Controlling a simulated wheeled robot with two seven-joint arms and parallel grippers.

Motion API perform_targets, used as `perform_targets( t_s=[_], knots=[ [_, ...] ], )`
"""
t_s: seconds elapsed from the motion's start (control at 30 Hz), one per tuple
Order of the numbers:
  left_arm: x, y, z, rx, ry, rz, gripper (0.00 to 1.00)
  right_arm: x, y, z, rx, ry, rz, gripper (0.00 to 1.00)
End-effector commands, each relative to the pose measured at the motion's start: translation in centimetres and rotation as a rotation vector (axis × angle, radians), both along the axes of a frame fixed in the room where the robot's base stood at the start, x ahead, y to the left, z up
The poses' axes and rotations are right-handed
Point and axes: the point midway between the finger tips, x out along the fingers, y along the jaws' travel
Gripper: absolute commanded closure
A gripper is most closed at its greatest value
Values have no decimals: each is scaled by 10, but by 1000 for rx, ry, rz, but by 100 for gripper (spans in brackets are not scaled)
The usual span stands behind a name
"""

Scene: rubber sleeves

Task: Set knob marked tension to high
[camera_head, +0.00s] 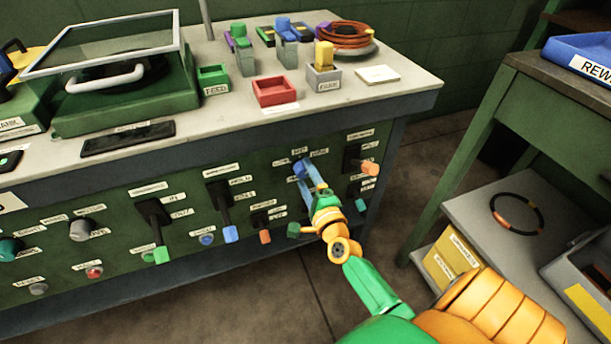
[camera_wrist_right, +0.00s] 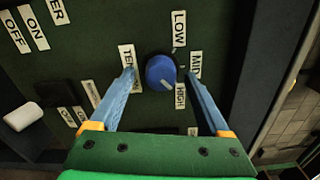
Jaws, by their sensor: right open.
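The blue tension knob (camera_wrist_right: 160,72) sits on the dark green panel in the right wrist view. Its label TENSION (camera_wrist_right: 127,68) is left of it. LOW (camera_wrist_right: 179,30), MID (camera_wrist_right: 195,66) and HIGH (camera_wrist_right: 180,96) are to its right. A pale mark shows on the knob's lower right part, on the side toward HIGH. My right gripper (camera_wrist_right: 160,76) is open, its blue fingers either side of the knob with visible gaps. In the head view the knob (camera_head: 299,168) is partly hidden by my right gripper (camera_head: 312,176). My left gripper is out of view.
An orange-tipped lever (camera_head: 369,168) is right of the knob. A blue-tipped lever (camera_head: 230,233) and an orange-tipped switch (camera_head: 265,236) are to its left. The bench top (camera_head: 330,104) above holds bins and parts. A shelf unit (camera_head: 470,215) stands at right.

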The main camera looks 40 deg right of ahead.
Motion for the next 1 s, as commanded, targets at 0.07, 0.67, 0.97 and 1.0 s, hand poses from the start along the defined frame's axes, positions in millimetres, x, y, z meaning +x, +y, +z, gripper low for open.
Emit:
perform_targets(
  t_s=[0.07, 0.67, 0.97, 1.0],
  knots=[
    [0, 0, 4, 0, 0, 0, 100, -16, 4, 0, 1, 5, 1, 20],
    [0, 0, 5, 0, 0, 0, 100, -64, 15, 0, 1, 2, 0, 20],
    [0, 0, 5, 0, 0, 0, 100, -64, 15, 0, 1, 2, 0, 20],
    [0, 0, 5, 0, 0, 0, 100, -64, 15, 0, 1, 2, 0, 20]
  ],
)
